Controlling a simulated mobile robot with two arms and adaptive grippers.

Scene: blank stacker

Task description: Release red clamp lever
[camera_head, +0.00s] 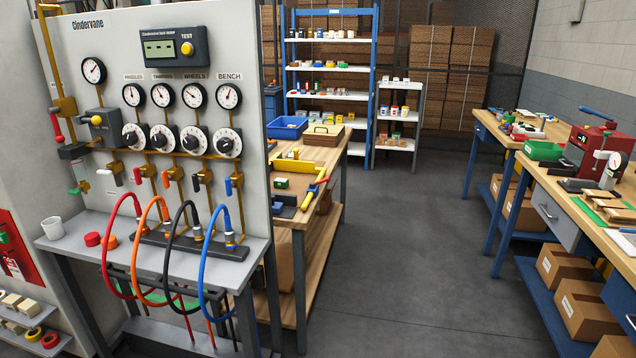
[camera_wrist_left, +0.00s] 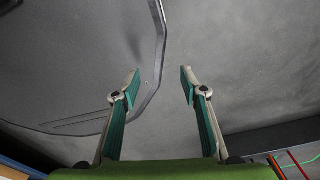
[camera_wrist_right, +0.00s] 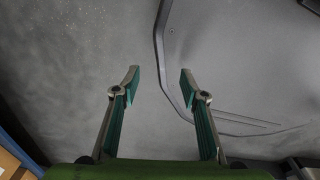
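I cannot tell for sure which part is the red clamp lever. On the middle wooden bench a yellow fixture (camera_head: 296,165) has a yellow arm with red near its end (camera_head: 316,187); it is small in the head view. A red valve handle (camera_head: 137,177) hangs on the gauge panel, and another red handle (camera_head: 57,130) is at the panel's left edge. My left gripper (camera_wrist_left: 160,82) is open and empty, over bare floor and part of my own base. My right gripper (camera_wrist_right: 160,82) is open and empty, likewise over the floor. Neither gripper shows in the head view.
The gauge panel (camera_head: 100,30) and its grey table (camera_head: 60,243) with coloured hoses stand at left. A right-hand bench (camera_head: 560,205) carries a red machine (camera_head: 590,152) and green bin (camera_head: 543,151). Shelves stand at the back. The grey floor (camera_head: 400,260) between the benches is clear.

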